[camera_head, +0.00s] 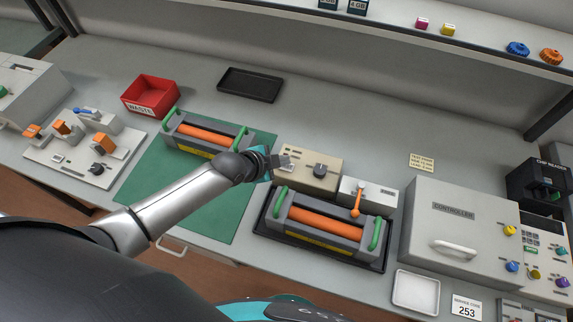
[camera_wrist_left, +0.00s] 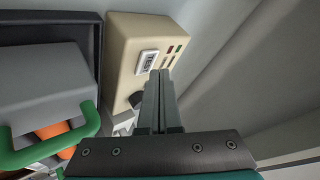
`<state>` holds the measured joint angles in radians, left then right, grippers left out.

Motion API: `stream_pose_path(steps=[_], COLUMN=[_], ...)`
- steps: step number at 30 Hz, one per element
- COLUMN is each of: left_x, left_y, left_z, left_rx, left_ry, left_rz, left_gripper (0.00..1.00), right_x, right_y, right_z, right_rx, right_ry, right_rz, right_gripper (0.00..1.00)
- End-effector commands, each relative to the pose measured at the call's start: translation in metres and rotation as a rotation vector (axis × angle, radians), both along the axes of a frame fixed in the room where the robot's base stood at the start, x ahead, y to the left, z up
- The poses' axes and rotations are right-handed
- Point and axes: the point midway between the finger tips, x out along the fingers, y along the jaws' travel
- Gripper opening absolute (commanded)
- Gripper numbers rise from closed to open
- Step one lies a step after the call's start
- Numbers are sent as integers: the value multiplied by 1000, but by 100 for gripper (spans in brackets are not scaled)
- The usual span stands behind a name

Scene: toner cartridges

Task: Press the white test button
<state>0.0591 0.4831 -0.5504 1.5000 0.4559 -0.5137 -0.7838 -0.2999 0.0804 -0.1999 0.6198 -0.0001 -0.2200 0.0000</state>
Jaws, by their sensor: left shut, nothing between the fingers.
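A beige box (camera_head: 309,168) stands behind the right-hand cartridge, with a dark knob on its top. In the left wrist view the beige box (camera_wrist_left: 125,58) carries a white rectangular button (camera_wrist_left: 149,62) with dark lettering that seems to read TEST. Small red and green marks sit beside it. My left gripper (camera_head: 284,162) is at the left end of the box. In the wrist view its shut, empty fingers (camera_wrist_left: 160,74) have their tips right by the button's edge. I cannot tell whether they touch it. In the head view the gripper hides the button. My right gripper is not in view.
An orange-and-grey cartridge (camera_head: 325,220) with green handles lies in a black tray. Another cartridge (camera_head: 205,133) lies on the green mat (camera_head: 150,175). A small box with an orange lever (camera_head: 356,203) and a large controller box (camera_head: 455,232) stand to the right.

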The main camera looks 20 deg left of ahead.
Motion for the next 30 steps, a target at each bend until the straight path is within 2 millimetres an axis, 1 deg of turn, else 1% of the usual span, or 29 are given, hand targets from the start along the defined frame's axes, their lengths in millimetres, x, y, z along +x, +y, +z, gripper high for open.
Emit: stream_pose_path(steps=[3, 14, 30], left_x=[0, 0, 0], left_y=[0, 1, 1], left_z=[-5, -5, -11], left_rx=[1, 2, 2], left_ry=[0, -1, -1], left_rz=[1, 0, 0], left_gripper=[0, 0, 0], right_x=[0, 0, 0], right_y=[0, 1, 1], right_z=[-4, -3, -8], right_rx=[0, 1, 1], right_ry=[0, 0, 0], right_rz=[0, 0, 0], right_gripper=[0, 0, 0])
